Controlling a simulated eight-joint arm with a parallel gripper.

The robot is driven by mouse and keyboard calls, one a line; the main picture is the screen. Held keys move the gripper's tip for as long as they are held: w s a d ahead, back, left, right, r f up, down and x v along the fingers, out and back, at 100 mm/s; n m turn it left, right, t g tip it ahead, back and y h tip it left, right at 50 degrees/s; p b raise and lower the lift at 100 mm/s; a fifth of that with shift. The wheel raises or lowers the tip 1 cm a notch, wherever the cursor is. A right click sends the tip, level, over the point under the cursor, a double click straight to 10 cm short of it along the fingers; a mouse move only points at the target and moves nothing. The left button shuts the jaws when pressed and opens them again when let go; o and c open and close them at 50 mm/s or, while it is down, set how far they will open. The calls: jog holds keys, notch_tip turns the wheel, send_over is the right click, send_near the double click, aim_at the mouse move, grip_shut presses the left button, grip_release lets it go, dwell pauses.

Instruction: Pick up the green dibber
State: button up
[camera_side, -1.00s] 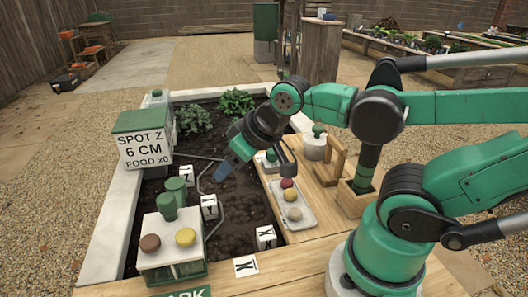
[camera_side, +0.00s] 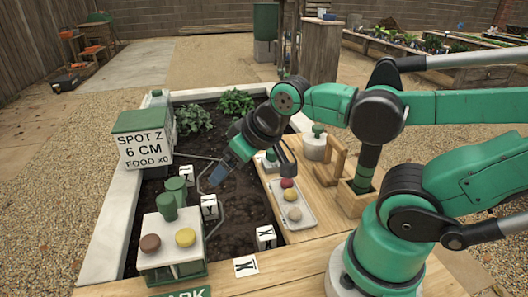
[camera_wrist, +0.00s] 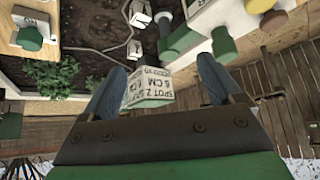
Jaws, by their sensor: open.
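My gripper (camera_side: 217,173) hangs over the dark soil of the bed, its blue fingers apart and pointing down to the left. In the wrist view, the gripper (camera_wrist: 158,78) is open, with nothing between its fingers. A dark green upright cylinder (camera_side: 363,182) stands in a wooden block holder (camera_side: 356,203) on the right, partly hidden by my arm. Two green pegs, one in front (camera_side: 166,208) and one behind (camera_side: 176,187), stand at the white stand on the left. I cannot tell for sure which green piece is the dibber. My gripper touches none of them.
A white box marked "SPOT Z 6 CM" (camera_side: 145,148) stands at the bed's left edge. The white stand (camera_side: 168,241) carries brown and yellow knobs. A tray (camera_side: 303,213) holds coloured balls. Marker cubes (camera_side: 209,207) and a bent pipe lie on the soil. Leafy plants (camera_side: 236,103) grow behind.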

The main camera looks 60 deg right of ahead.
jog(key=s+d+r+m+g+h, duration=0.1)
jog(key=s+d+g+h, duration=0.1)
jog(key=d, duration=0.6)
notch_tip(320, 180, up, 5)
jog(key=m+g+y, duration=0.2)
jog(key=m+g, duration=0.1)
jog(key=g, duration=0.2)
send_over(368, 160)
jog(key=d, duration=0.2)
jog(key=shift+w+a+f, duration=0.1)
jog(key=shift+f, duration=2.85)
grip_shut()
